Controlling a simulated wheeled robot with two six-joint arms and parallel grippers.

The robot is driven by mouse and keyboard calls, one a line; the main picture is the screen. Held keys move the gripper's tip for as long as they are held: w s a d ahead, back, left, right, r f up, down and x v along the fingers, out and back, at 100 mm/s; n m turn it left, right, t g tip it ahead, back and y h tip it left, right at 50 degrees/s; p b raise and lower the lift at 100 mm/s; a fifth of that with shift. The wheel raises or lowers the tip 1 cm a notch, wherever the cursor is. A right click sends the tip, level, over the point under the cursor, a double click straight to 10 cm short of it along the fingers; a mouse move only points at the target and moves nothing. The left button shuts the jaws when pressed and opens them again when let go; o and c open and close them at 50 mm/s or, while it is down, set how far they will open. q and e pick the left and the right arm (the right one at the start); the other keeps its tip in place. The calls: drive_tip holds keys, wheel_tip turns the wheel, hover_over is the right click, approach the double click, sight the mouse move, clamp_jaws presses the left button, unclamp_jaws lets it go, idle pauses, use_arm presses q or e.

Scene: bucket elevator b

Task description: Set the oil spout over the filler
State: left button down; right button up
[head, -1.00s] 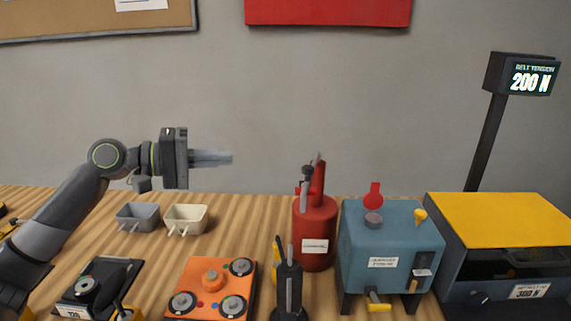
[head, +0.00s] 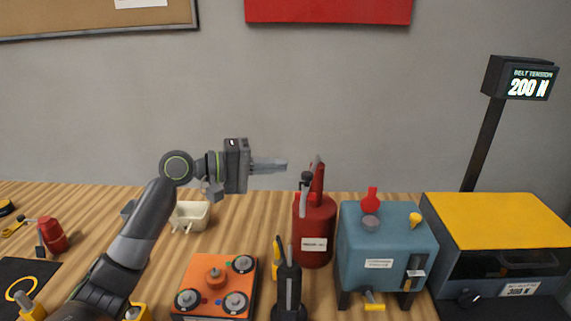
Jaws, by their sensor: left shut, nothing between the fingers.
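The red oil can (head: 314,225) stands upright on the wooden bench right of centre, with a white label. A red, upward-leaning part that looks like its spout (head: 318,180) and a dark lever-like part are on top. The blue-grey gearbox (head: 388,245) stands just right of the can. On its top are a red part (head: 370,198), a grey round fitting (head: 371,223) and a yellow part (head: 415,220); I cannot tell which is the filler. My left gripper (head: 280,164) is shut and empty, pointing right, left of the can's top and apart from it. My right gripper is not in view.
An orange plate with round knobs (head: 215,285) and a dark tool stand (head: 288,290) are in front. A yellow-topped machine (head: 497,222) and a 200 N display (head: 528,82) are at right.

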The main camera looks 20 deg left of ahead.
sight(311, 177)
use_arm(q)
drive_tip(key=d, duration=0.2)
drive_tip(key=d+p, duration=0.1)
drive_tip(key=shift+s+f, duration=0.25)
drive_tip(key=shift+s, duration=0.1)
drive_tip(key=shift+w+d, duration=0.1)
